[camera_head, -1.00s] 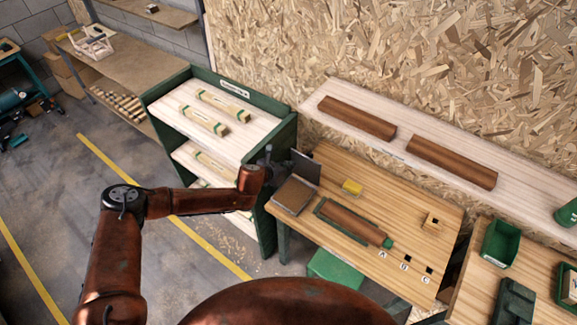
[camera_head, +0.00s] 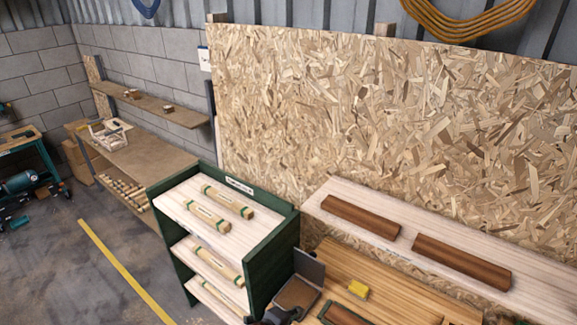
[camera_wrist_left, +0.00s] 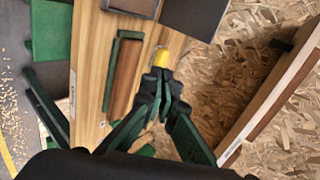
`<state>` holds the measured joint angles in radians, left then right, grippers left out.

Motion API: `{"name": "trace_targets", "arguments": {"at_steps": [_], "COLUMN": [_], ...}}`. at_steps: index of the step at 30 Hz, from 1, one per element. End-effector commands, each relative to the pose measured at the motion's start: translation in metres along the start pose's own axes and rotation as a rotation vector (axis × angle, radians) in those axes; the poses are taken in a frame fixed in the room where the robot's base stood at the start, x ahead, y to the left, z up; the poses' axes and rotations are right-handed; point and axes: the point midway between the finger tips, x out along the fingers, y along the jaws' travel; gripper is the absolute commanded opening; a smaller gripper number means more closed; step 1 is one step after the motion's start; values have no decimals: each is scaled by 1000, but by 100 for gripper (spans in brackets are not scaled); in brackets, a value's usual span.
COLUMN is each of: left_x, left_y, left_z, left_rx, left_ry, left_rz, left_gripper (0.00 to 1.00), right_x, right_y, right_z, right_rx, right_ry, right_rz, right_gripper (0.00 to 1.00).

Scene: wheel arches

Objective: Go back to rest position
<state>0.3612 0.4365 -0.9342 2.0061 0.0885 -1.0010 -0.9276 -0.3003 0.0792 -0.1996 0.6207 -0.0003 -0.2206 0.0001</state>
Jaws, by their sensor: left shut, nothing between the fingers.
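My left gripper (camera_head: 275,315) shows only in part at the bottom edge of the head view, by the left end of the wooden workbench (camera_head: 385,285). In the left wrist view its dark green fingers (camera_wrist_left: 160,88) are shut with nothing between them. They hang above the bench, and the yellow block (camera_wrist_left: 161,57) appears just beyond their tips, apart from them as far as I can tell. My right gripper is in neither view.
An open dark box (camera_head: 299,294) and a brown piece in a green holder (camera_head: 342,314) are on the bench. A green rack (camera_head: 270,262) stands left. A shelf with two brown bars (camera_head: 360,216) runs behind.

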Motion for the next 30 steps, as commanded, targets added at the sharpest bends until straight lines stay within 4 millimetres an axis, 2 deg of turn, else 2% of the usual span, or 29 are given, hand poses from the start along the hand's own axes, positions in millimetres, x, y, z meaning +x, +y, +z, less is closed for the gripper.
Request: {"name": "trace_targets", "arguments": {"at_steps": [1,5,8,12,15,21,30], "left_x": [-12,-47,-80,-139,-179,-240,-310], "left_y": [14,55,97,170,216,278,338], "left_z": [8,43,73,112,129,142,144], "left_rx": [-147,-526,-814,-1201,-1409,-1665,-1897], "left_ry": [-18,-107,-200,-367,-483,-657,-860], "left_rz": [14,50,76,105,115,115,100], "left_gripper": [0,0,0,0,0,0,0], "right_x": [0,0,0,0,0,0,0], "right_y": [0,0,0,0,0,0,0], "right_z": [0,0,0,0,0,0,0], "right_rx": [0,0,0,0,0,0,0], "right_ry": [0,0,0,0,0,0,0], "right_rz": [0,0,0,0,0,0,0], "right_gripper": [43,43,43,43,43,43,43]}}
